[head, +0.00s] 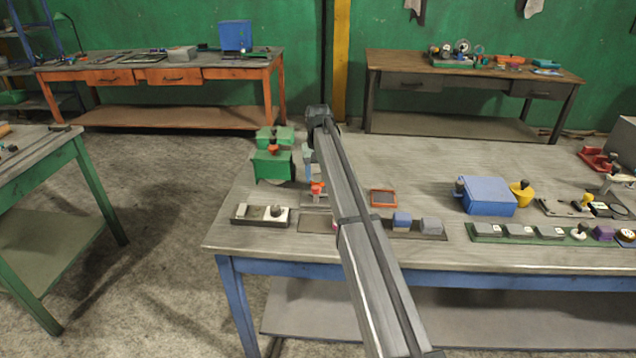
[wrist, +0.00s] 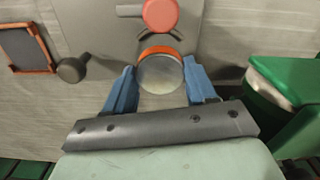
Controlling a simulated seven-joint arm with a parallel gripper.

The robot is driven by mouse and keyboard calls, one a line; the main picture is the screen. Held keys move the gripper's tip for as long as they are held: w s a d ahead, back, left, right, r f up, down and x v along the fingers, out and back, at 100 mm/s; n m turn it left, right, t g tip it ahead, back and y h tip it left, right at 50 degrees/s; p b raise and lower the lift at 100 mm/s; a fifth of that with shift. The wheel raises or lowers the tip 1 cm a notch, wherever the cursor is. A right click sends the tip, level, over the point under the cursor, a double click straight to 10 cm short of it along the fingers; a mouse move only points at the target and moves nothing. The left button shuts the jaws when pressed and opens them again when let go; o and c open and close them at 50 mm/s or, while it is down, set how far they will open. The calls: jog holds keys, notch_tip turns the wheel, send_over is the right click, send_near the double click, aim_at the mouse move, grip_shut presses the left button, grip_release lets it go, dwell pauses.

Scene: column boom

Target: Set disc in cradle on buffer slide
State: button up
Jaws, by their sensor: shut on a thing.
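In the wrist view, my gripper (wrist: 160,82) has its two blue fingers on either side of a round grey disc (wrist: 160,74) with an orange rim edge. It is shut on this disc. Just past the disc is a grey plate (wrist: 112,38) with a dark curved mark and a red round knob (wrist: 160,14) on a grey bar. I cannot tell whether this is the buffer slide and cradle, or whether the disc touches the plate. In the head view, the red knob (head: 317,187) shows beside my arm, which hides most of the gripper and the disc.
A green machine (head: 272,166) stands close beside my gripper; it also shows in the wrist view (wrist: 292,85). An orange-framed tray (head: 383,198) lies on the other side. A blue box (head: 487,195) stands farther right.

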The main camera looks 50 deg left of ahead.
aim_at(318, 177)
jog(key=shift+f, duration=1.45)
jog(key=shift+f, duration=0.1)
jog(key=o, duration=1.4)
jog(key=shift+c, duration=0.2)
notch_tip(318, 177, up, 12)
